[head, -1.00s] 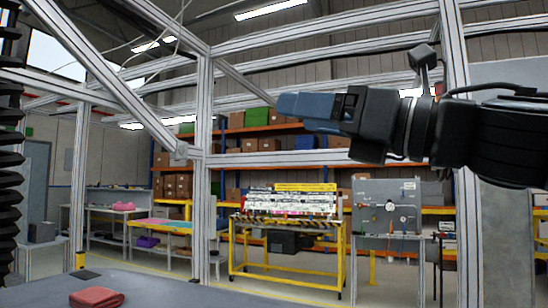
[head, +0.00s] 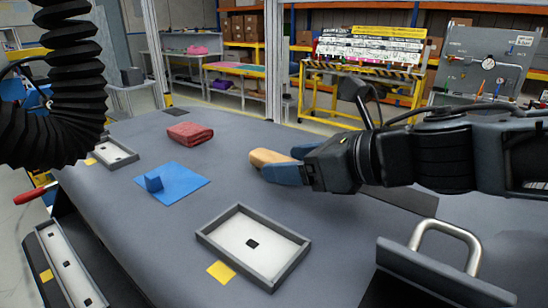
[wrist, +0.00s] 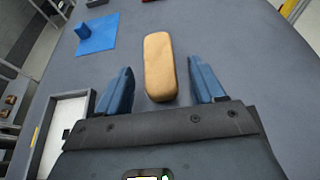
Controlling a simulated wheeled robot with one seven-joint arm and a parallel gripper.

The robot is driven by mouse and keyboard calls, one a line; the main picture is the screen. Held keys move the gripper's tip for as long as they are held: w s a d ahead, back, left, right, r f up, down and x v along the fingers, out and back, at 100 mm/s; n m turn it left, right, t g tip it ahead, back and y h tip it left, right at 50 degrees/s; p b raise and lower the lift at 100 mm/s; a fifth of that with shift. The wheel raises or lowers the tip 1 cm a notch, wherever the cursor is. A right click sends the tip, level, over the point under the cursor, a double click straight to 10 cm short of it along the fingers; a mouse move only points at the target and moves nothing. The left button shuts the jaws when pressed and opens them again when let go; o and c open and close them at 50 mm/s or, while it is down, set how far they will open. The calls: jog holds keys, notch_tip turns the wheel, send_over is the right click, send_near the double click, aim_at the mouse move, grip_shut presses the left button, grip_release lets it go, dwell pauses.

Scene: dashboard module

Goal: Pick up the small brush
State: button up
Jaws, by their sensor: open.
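A tan, rounded, oblong block, which looks like the wooden back of the small brush (head: 268,157), lies on the grey worktop; no bristles show. In the wrist view the brush (wrist: 159,66) lies lengthwise, its near end between my two blue fingers. My gripper (head: 291,163) is open, with one finger to each side of the brush and gaps between. In the wrist view my gripper (wrist: 160,66) holds nothing. In the head view the fingers hide the brush's right end.
A blue mat with an upright blue piece (head: 153,183) and a red folded cloth (head: 190,132) lie left of the brush. A grey-rimmed white tray (head: 208,236) is nearer. A metal handle (head: 447,228) stands at right. Worktop around the brush is mostly clear.

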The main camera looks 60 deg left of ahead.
aim_at(275, 157)
jog(key=shift+p+x, duration=0.55)
jog(key=shift+x, duration=1.4)
jog(key=shift+r, duration=0.1)
jog(key=shift+c, duration=0.3)
jog(key=c, duration=1)
jog(key=shift+r, duration=0.1)
